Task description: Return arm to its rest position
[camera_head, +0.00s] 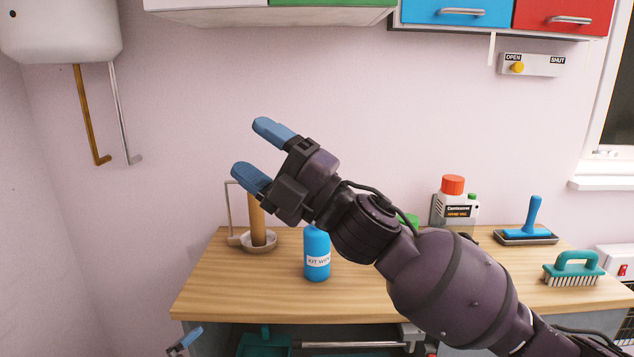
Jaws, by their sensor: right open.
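My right arm reaches in from the lower right, up and across the counter. My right gripper (259,150) is raised in front of the wall, above the left part of the counter. Its two blue fingers are apart, with nothing between them. It touches no object that I can see. A small blue-tipped part at the bottom left edge, below the counter's front, looks like a fingertip of my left gripper (187,341). The rest of it is cut off, so its opening cannot be made out. No plates are in view.
The wooden counter (215,290) holds a wooden roll on a stand (257,222), a blue bottle (316,257), a red-capped container (451,205), a blue-handled tool (532,222) and a teal brush (574,268). Cabinets (455,12) and a water heater (62,30) hang above.

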